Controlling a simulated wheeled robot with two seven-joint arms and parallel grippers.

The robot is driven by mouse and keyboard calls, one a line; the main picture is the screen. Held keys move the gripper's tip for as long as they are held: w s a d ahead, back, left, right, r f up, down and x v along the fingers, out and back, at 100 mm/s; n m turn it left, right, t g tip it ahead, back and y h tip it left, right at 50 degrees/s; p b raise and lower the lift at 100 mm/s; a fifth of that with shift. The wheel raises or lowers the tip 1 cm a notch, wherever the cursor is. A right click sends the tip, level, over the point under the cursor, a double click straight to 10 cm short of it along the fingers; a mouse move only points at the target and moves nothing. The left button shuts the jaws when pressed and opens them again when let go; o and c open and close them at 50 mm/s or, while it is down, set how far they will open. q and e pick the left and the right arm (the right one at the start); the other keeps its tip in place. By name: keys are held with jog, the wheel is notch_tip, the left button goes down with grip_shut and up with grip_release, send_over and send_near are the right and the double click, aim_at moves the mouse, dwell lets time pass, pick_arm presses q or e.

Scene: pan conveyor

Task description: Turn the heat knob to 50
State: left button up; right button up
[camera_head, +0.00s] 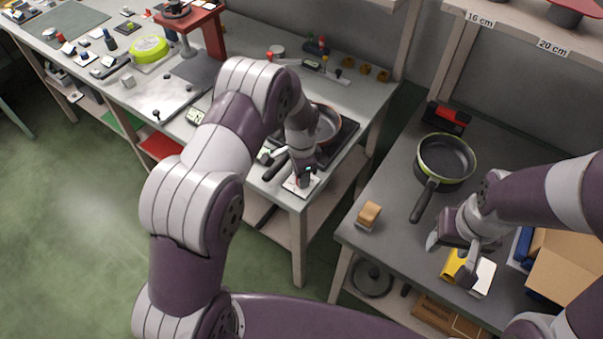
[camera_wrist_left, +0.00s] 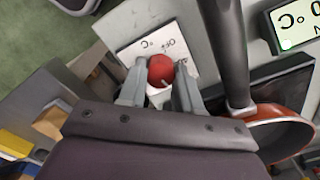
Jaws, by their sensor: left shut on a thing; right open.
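The red heat knob (camera_wrist_left: 161,70) sits on a white dial plate (camera_wrist_left: 135,47) with dark markings, too unclear to read for a setting. My left gripper (camera_wrist_left: 158,84) has its two fingers on either side of the knob and is shut on it. In the head view my left gripper (camera_head: 304,174) points down at the dial plate (camera_head: 301,188) at the near corner of the bench. My right gripper (camera_head: 450,258) is open over the right table, above a yellow object (camera_head: 454,264). Whether it touches that object I cannot tell.
An orange pan (camera_head: 327,124) sits on a black hotplate (camera_head: 345,140); its dark handle (camera_wrist_left: 226,50) passes close to my left gripper. A display (camera_wrist_left: 299,22) lies beyond the handle. A green-rimmed pan (camera_head: 445,157), a wooden block (camera_head: 369,214) and a cardboard box (camera_head: 565,270) are on the right table.

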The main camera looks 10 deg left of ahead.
pick_arm(q)
jog(key=shift+w, duration=0.1)
jog(key=o, duration=1)
jog(key=shift+o, duration=0.2)
notch_tip(320, 180, up, 13)
jog(key=b, duration=0.1)
jog(key=shift+f, duration=0.1)
